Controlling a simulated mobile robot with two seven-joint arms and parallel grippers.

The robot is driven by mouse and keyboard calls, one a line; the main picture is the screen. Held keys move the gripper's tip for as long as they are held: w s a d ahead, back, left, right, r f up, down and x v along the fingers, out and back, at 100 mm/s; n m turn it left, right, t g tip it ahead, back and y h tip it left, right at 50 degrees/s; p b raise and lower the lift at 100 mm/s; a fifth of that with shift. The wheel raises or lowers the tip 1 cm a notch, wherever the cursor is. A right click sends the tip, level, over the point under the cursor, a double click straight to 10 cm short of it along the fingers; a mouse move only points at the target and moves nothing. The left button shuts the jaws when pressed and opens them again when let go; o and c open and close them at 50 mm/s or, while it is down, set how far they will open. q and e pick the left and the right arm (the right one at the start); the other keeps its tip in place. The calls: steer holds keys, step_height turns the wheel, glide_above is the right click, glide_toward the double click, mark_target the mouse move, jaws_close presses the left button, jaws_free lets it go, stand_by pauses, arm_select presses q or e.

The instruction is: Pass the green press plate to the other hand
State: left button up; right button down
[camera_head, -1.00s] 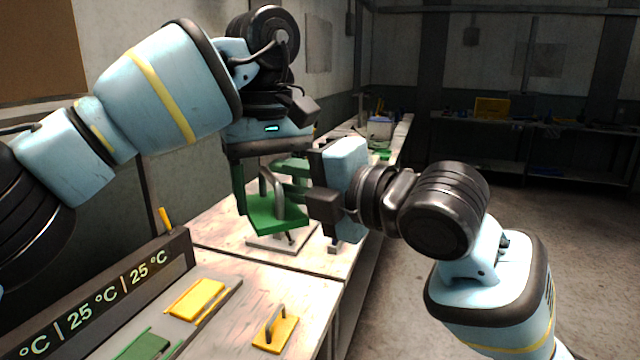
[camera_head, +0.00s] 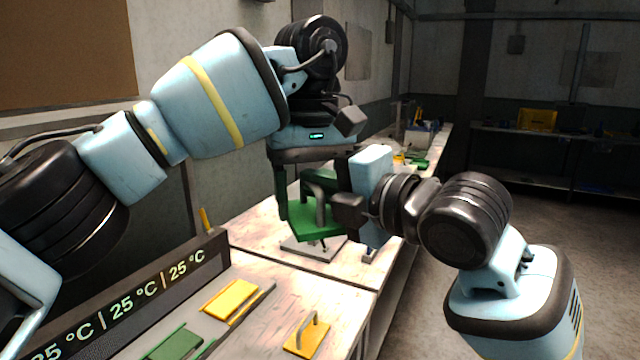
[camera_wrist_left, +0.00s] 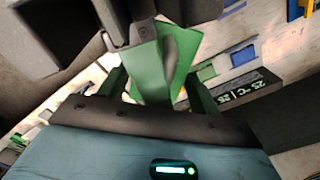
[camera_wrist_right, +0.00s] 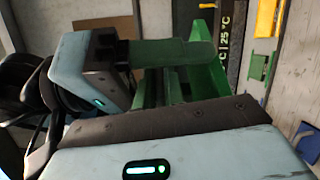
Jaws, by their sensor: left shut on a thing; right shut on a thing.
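The green press plate (camera_head: 310,227) has an upright grey handle (camera_head: 320,205) and hangs above the bench in the head view. My left gripper (camera_head: 306,210) points down from above, shut on the press plate. My right gripper (camera_head: 326,198) reaches in from the right at the handle and is also shut on the plate. The green plate also shows in the left wrist view (camera_wrist_left: 184,62) and in the right wrist view (camera_wrist_right: 207,76). The grippers hide much of the handle, so the exact contact points cannot be told.
Below the plate, a grey stand (camera_head: 313,248) sits on the pale bench (camera_head: 258,240). A yellow plate with a handle (camera_head: 306,338), a flat yellow plate (camera_head: 230,298) and a green piece (camera_head: 174,344) lie in front. A temperature display (camera_head: 130,298) stands at left.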

arm_select(q)
steer(key=o, duration=1.5)
steer(key=shift+r, duration=0.1)
steer(key=shift+r, duration=3.7)
